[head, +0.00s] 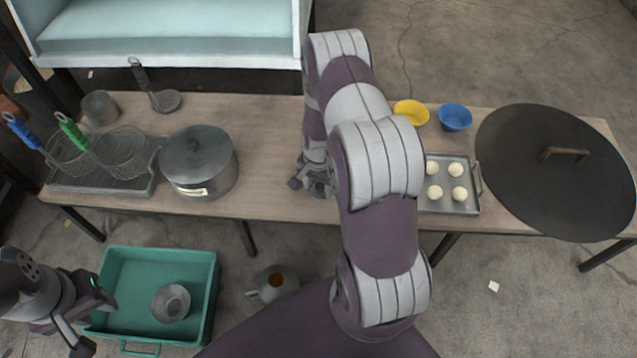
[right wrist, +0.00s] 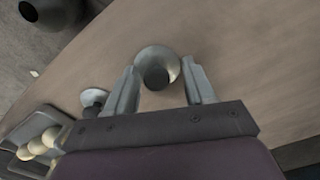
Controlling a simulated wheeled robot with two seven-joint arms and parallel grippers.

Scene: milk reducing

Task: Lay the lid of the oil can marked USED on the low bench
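A grey lidded pot (head: 213,165) with a pale label stands on the wooden bench (head: 265,125); the label is unreadable, and I cannot tell whether it is the USED can. My right gripper (right wrist: 160,66) is open over the bench, its fingers either side of a small flared metal piece with a dark round middle (right wrist: 158,53). I cannot tell whether that is a lid or whether the fingers touch it. A similar smaller piece (right wrist: 94,97) lies beside it. My right arm hides part of the bench in the head view. My left gripper (head: 94,322) is open and empty by the green crate.
The green crate (head: 210,285) holds a metal bowl; a jug (head: 275,284) stands on the floor. Wire skimmers lie on a rack (head: 100,182). A dough tray (head: 445,207), yellow bowl (head: 411,111), blue bowl (head: 455,118) and large dark lid (head: 540,190) fill the right.

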